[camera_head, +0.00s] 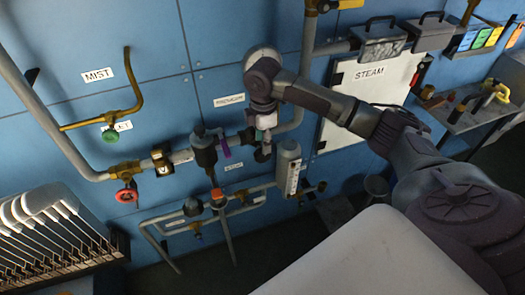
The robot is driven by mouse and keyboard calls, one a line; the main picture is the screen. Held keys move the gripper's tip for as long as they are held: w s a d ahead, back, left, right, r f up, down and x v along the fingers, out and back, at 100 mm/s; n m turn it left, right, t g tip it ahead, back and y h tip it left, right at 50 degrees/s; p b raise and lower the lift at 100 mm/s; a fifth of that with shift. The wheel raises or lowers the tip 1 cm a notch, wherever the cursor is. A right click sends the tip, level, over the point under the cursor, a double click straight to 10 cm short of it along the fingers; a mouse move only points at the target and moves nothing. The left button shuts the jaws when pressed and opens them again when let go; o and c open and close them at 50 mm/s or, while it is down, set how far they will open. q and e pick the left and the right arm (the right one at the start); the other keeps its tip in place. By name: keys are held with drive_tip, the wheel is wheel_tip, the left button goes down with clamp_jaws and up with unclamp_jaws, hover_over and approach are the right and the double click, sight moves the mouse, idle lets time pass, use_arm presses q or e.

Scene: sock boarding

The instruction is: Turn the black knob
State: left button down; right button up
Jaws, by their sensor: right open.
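Several dark valve parts sit on the pipework of the blue wall, so I cannot tell for sure which one is the black knob. A small black knob (262,154) sits on the pipe just below my right gripper. My right gripper (264,134) points down the wall from the arm that comes in from the right. Its fingertips are small and partly hidden against the pipe, close above that knob; I cannot tell whether they touch it. The gripper is open. My left gripper is out of view.
A black valve body (205,155) with a purple lever (224,146) stands left of the gripper. A red knob (126,195) and a green knob (110,136) are further left. A grey cylinder (288,168) is close right. A rack of white forms (45,205) stands lower left.

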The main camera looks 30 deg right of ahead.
sight(263, 161)
wheel_tip(263, 161, down, 6)
drive_tip(key=shift+w+f+p, duration=0.1)
drive_tip(key=shift+p, duration=0.45)
drive_tip(key=shift+f, duration=0.25)
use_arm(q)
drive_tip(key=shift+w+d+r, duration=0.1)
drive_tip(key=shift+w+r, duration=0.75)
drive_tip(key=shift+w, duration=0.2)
use_arm(e)
clamp_jaws()
